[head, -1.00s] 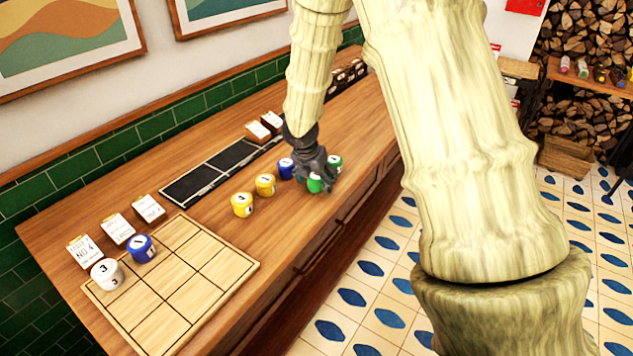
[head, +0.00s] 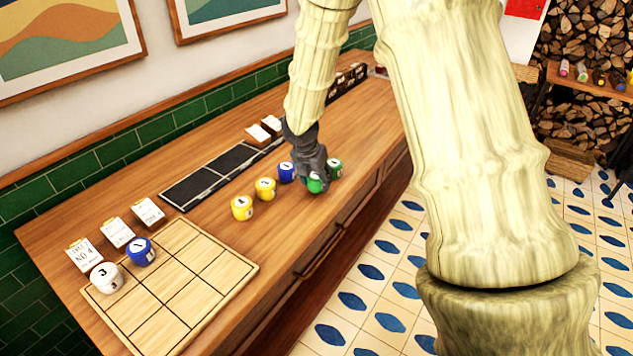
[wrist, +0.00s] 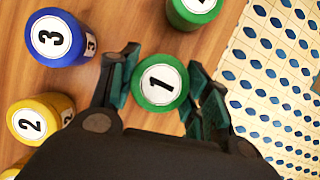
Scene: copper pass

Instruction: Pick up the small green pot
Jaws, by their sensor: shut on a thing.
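I cannot tell whether the pot touches the counter. A second green pot (head: 334,168) stands just right of my gripper; it also shows at the wrist view's top edge (wrist: 193,10).
A blue pot (head: 287,172) and two yellow pots (head: 265,188) stand left of my gripper on the wooden counter (head: 215,215). A white pot (head: 106,277) and another blue pot (head: 141,251) sit on the gridded board (head: 200,305). Dark slates (head: 215,178) lie behind.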

